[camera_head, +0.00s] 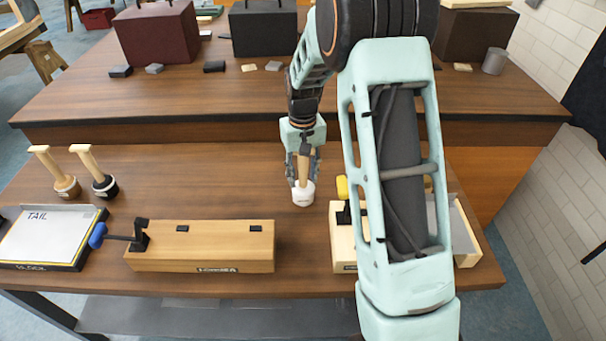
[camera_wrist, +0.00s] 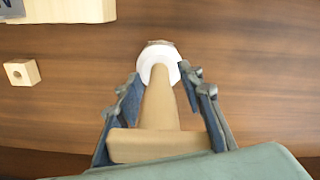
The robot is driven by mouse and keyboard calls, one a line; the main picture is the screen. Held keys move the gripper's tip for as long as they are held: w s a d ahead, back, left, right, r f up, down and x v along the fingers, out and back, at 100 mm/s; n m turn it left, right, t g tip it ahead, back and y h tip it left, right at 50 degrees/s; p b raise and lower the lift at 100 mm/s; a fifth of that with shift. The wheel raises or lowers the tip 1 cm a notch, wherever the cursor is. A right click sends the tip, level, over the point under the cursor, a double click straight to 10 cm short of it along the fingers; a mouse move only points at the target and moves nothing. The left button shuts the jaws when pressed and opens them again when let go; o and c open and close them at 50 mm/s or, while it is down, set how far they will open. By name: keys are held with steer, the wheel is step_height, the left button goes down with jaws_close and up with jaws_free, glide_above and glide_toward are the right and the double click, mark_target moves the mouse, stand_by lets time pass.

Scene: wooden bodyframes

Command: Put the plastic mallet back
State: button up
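The plastic mallet has a white head (camera_head: 303,194) and a tan wooden handle (camera_head: 303,165) with a crossbar at its top. It appears to stand upright, head down, on the front wooden bench. My gripper (camera_head: 301,158) is above it, with its fingers on either side of the handle. In the wrist view, my gripper (camera_wrist: 161,80) is open around the handle (camera_wrist: 160,112), with gaps showing on both sides. The white head (camera_wrist: 157,58) lies just beyond the fingertips. Contact between fingertips and head cannot be told.
Two similar mallets, one brown-headed (camera_head: 66,187) and one black-headed (camera_head: 104,186), stand at left. A wooden block with a blue-handled clamp (camera_head: 200,247) lies in front. A white TAIL board (camera_head: 48,235) is far left. My arm partly hides another block (camera_head: 343,236) at right.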

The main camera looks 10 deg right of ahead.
step_height(320, 180, up, 12)
steer(key=shift+r, duration=0.2)
stand_by(0.5)
stand_by(0.4)
